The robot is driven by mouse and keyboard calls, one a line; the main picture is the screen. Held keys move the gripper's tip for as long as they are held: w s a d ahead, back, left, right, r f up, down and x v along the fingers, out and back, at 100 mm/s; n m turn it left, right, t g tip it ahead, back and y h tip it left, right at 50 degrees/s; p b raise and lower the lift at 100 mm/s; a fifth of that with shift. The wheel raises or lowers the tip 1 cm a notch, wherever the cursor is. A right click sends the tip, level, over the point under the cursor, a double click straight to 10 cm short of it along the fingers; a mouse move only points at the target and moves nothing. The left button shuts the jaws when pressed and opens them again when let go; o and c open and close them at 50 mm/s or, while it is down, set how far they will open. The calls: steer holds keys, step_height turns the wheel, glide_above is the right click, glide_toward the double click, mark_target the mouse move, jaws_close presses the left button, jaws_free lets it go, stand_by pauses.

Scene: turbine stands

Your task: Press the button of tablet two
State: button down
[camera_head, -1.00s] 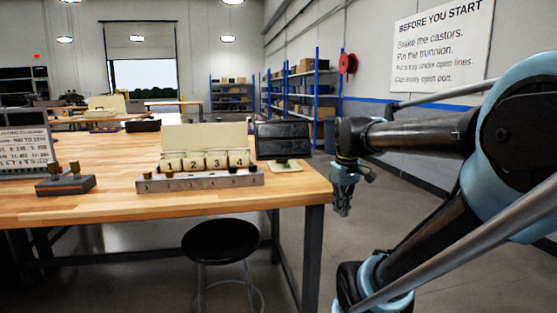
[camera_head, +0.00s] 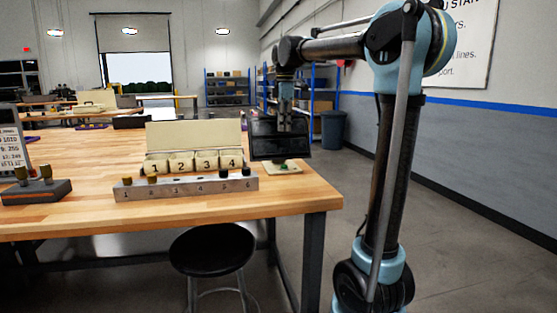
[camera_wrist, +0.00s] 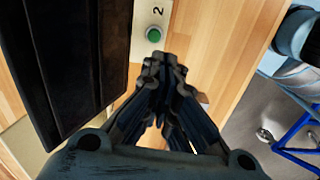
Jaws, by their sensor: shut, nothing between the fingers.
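Tablet two is a small cream plate (camera_wrist: 157,8) marked "2" with a round green button (camera_wrist: 154,34) on it, lying on the wooden table. The tablet (camera_head: 290,170) also shows near the table's right end in the head view, where its button is too small to make out well. My gripper (camera_head: 285,128) points down above the tablet, in front of the black case. In the wrist view my gripper (camera_wrist: 163,62) is shut and empty, its tips just below the green button in the picture. The height between tips and button is hard to judge.
A black case (camera_head: 268,143) stands right behind the tablet and lies close on the left in the wrist view. A numbered metal rack (camera_head: 185,189) and a cream box with compartments (camera_head: 195,134) stand to the left. A black stool (camera_head: 210,250) is in front of the table.

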mark_target(284, 166)
steer(key=shift+w+a+r+n, duration=0.25)
steer(key=shift+w+a+n, duration=0.05)
steer(key=shift+w+a, duration=0.3)
steer(key=shift+s, duration=0.1)
step_height(284, 166, down, 14)
steer(key=shift+a+f, duration=0.1)
stand_by(0.3)
